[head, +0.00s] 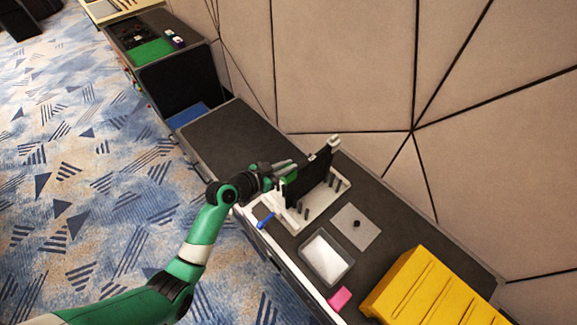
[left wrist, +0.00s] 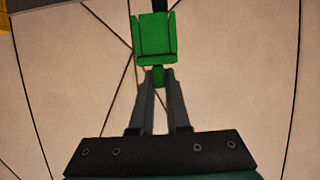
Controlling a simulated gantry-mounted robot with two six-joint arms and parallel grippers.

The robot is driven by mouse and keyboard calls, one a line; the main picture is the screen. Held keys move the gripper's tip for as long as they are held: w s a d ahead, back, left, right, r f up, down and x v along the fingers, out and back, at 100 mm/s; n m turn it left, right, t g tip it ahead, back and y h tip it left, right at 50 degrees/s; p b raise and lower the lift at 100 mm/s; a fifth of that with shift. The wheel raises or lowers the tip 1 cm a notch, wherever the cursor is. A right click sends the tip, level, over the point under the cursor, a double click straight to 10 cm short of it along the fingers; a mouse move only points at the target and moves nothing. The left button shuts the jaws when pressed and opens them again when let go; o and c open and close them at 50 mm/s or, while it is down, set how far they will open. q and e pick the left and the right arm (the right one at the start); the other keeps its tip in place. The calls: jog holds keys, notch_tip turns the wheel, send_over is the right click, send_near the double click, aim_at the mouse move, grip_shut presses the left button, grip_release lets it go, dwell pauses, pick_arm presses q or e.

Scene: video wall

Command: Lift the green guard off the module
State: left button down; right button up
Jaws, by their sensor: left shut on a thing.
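The green guard (left wrist: 155,38) shows large in the left wrist view, straight ahead of my left gripper (left wrist: 158,78). The left fingers are shut on a small green tab at its lower end. In the head view the guard (head: 291,176) is a small green patch at my left gripper (head: 284,168), beside the black module (head: 308,178). The module stands upright in a white stand (head: 290,217) on the dark bench. I cannot tell whether the guard still touches the module. My right gripper is not in view.
A blue-handled tool (head: 266,220) lies by the stand. A grey plate with a black knob (head: 356,225), a clear tray (head: 326,257), a pink block (head: 340,298) and a yellow bin (head: 428,292) are to the right. The bench (head: 225,145) left of the stand is clear.

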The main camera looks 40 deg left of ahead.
pick_arm(q)
jog(key=s+d+r+p, duration=0.2)
jog(key=s+d+r, duration=0.1)
jog(key=s+r, duration=0.1)
jog(key=s+d+r+p, duration=0.1)
jog(key=s+d+r, duration=0.2)
jog(key=s, duration=0.4)
jog(key=shift+r+p, duration=0.4)
jog(key=shift+r, duration=0.2)
